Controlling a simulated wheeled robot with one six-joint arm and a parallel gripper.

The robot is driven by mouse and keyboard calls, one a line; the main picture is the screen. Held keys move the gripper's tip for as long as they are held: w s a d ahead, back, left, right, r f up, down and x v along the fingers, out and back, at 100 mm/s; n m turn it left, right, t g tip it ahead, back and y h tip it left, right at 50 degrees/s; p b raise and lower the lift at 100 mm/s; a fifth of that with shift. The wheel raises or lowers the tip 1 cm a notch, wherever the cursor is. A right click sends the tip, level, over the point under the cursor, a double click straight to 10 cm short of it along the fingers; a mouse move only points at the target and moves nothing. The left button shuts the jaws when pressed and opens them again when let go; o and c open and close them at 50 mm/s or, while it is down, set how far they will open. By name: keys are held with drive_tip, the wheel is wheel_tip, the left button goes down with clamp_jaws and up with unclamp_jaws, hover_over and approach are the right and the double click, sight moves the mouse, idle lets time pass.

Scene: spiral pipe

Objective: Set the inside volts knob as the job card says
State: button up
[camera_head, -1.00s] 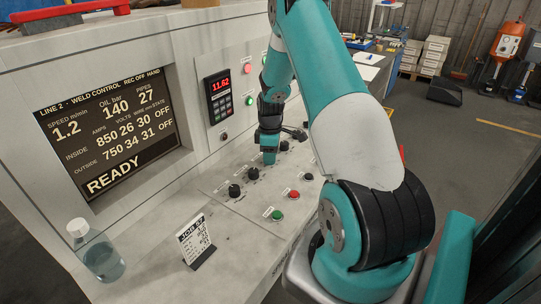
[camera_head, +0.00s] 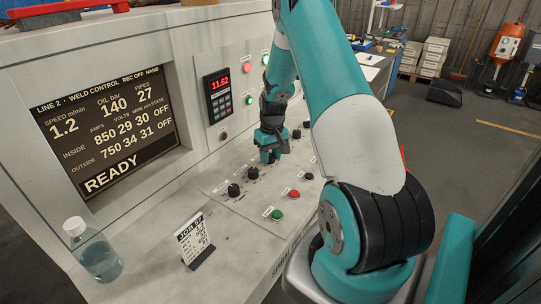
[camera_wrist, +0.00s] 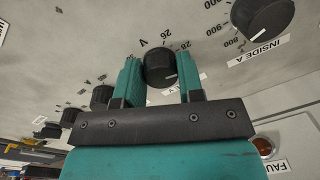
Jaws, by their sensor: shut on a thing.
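My gripper (camera_head: 268,157) points down at the sloping panel. In the wrist view its two teal fingers (camera_wrist: 161,80) stand on either side of a black knob (camera_wrist: 160,62) with a white pointer line, shut on it. Scale marks "26" and "28" and a letter V show beside this knob; its name label is mostly hidden by the gripper. The screen (camera_head: 105,130) reads INSIDE 850 amps, 29 volts, and OUTSIDE 750 amps, 34 volts, with READY below. The job card (camera_head: 194,241) stands on the ledge, headed JOB 57; its lines are too small to read surely.
A knob labelled INSIDE A (camera_wrist: 262,18) is close beside the held knob. More black knobs, a red button (camera_head: 294,194) and a green button (camera_head: 277,215) share the panel. A bottle (camera_head: 95,252) stands on the ledge at the left. A keypad (camera_head: 218,97) shows 11.62.

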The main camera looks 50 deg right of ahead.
sight(273, 156)
drive_tip(key=m, duration=0.5)
drive_tip(key=shift+m, duration=0.3)
drive_tip(key=m, duration=0.4)
drive_tip(key=shift+m, duration=0.4)
drive_tip(key=o, duration=0.9)
drive_tip(key=shift+r, duration=0.1)
drive_tip(key=r, duration=0.5)
drive_tip(key=r+b, duration=0.1)
drive_tip(key=r, duration=0.5)
drive_tip(key=s+r+b, duration=0.1)
drive_tip(key=r, duration=0.5)
drive_tip(key=shift+d+r, duration=0.1)
drive_tip(key=shift+r, duration=0.05)
drive_tip(key=shift+w, duration=0.1)
